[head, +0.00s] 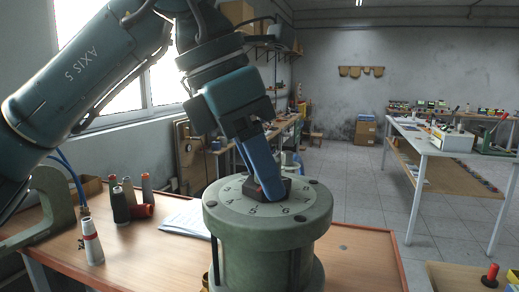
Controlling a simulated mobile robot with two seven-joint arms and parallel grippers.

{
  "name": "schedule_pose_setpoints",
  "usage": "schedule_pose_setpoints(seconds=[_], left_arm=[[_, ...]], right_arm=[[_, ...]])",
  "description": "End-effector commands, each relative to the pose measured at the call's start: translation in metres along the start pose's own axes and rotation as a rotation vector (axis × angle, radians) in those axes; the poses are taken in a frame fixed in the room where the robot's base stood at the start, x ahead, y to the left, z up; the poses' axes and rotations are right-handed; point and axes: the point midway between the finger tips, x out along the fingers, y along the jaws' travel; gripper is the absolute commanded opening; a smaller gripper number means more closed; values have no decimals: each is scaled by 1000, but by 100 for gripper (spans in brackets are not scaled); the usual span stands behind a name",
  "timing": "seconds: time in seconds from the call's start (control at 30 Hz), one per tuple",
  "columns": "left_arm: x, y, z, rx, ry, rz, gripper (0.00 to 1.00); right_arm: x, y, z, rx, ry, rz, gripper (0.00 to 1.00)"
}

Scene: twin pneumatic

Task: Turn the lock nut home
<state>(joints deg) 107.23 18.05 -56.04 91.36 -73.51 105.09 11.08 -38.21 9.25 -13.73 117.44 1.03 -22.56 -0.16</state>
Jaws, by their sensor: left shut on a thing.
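The lock nut (285,187) is a dark block at the middle of a round green housing (267,245) with a numbered dial face on top. My left gripper (268,186) comes down from the upper left with blue fingers, tilted, and is shut on the lock nut. The fingers hide part of the nut and of the dial. A small red spot shows beside the fingertips. My right gripper is not in view.
The housing stands at a wooden bench (365,262). Several cones and spools (120,205), papers (188,220) and a green clamp-like frame (48,205) are on the left. A white table (425,140) stands farther right, beyond open floor.

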Motion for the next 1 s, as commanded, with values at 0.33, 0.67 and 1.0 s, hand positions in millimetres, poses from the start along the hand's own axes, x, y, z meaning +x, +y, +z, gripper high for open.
schedule_pose_setpoints(seconds=[0.33, 0.67, 1.0], left_arm=[[-3, 4, 2, 292, -2, -125, 24], [-2, 6, 3, 497, -3, -206, 24], [0, 6, 3, 583, -3, -241, 24]], right_arm=[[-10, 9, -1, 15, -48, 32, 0], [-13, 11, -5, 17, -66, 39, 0], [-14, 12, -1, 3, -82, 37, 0]])
